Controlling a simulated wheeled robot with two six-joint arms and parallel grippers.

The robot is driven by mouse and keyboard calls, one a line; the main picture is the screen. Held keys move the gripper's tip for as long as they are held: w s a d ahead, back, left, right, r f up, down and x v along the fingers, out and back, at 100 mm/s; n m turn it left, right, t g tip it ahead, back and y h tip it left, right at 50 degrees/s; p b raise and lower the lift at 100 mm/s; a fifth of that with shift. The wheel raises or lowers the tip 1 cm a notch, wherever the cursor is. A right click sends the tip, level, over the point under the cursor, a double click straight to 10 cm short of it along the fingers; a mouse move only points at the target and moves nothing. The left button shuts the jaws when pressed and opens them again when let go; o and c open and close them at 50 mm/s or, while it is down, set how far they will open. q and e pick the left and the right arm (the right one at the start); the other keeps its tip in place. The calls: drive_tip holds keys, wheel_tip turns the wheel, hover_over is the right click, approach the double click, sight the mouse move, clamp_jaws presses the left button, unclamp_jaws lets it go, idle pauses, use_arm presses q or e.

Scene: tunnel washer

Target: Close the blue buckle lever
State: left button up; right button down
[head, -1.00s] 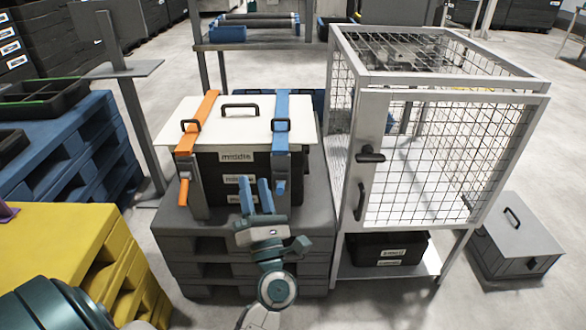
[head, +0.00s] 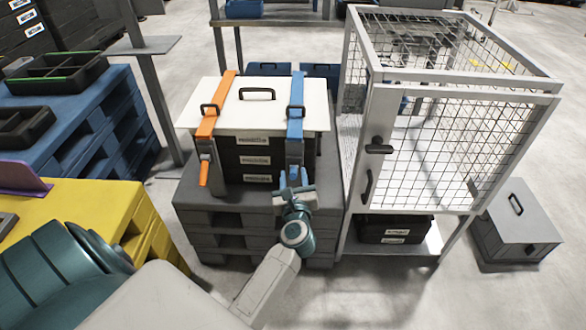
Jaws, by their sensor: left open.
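A blue strap (head: 297,95) runs over the white lid of a stack of black crates (head: 250,150). Its grey buckle (head: 295,150) sits on the front right of the stack. My left gripper (head: 293,178) is open, with its blue fingers just below this buckle, around or right in front of where the blue lever hangs. The fingers mostly hide the lever, so its angle and any contact cannot be told. My right gripper is not in view.
An orange strap with its lever (head: 204,173) hanging down is on the left. The stack stands on a grey pallet (head: 190,195). A mesh cage (head: 365,150) stands close on the right. A yellow pallet (head: 95,205) is at the left.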

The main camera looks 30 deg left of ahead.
sight(293, 169)
use_arm(q)
drive_tip(key=shift+x, duration=1.55)
drive_tip(key=shift+c, duration=0.4)
clamp_jaws()
drive_tip(key=shift+f+b, duration=0.1)
drive_tip(key=shift+b, duration=0.25)
